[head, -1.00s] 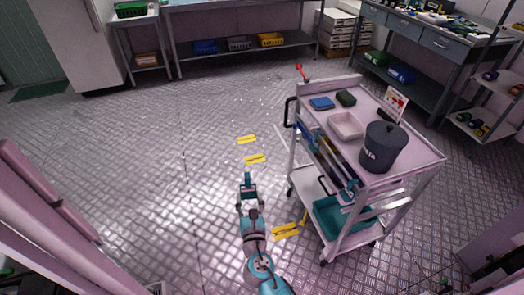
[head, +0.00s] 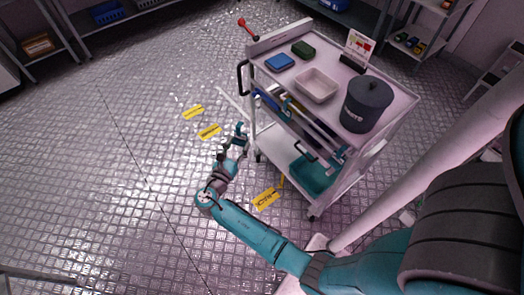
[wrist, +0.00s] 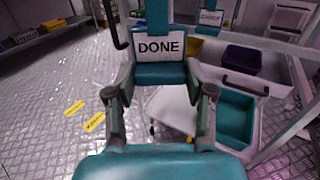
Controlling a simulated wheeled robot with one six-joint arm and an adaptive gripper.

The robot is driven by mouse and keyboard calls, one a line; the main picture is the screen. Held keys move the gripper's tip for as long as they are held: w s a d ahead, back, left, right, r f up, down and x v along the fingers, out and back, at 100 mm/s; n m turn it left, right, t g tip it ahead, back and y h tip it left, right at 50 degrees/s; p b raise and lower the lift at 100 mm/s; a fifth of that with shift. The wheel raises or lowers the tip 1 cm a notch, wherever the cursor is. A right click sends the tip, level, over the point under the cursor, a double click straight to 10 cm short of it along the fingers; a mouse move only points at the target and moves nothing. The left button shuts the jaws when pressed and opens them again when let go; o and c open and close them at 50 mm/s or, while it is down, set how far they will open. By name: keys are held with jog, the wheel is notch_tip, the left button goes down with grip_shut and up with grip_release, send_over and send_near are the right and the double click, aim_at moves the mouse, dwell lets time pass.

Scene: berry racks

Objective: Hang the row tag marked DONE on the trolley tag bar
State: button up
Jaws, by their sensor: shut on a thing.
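The DONE tag (wrist: 160,46), a teal tag with a white label and black letters, is upright between the fingers of my gripper (wrist: 160,78) in the wrist view. My gripper is shut on it. In the head view my gripper (head: 238,140) is just left of the trolley (head: 398,108), beside its near-left corner, apart from the floor. Another teal tag with a white label (wrist: 211,17) shows behind the DONE tag in the wrist view; its word is too small to read. A pale rail (wrist: 262,44) runs along the trolley's side there. Which rail is the tag bar is unclear.
The trolley top holds a dark lidded pot (head: 365,105), a pale tray (head: 316,86), blue and green boxes and a sign stand. A teal bin (wrist: 236,118) sits on its lower shelf. Yellow floor markers (head: 209,131) lie left of the trolley, where the floor is clear.

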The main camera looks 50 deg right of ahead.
jog(key=s+d+m+g, duration=0.3)
jog(key=s+m+g, duration=0.2)
jog(key=s+g, duration=0.3)
jog(key=m+g, duration=0.1)
jog(key=g, duration=0.1)
send_near(310, 128)
jog(key=shift+d+r, duration=1.6)
jog(key=shift+d, duration=0.05)
jog(key=shift+s+f+t, duration=0.1)
jog(key=shift+f+t, duration=0.3)
jog(key=shift+f, duration=0.35)
jog(key=o, duration=1.2)
jog(key=shift+c, duration=0.2)
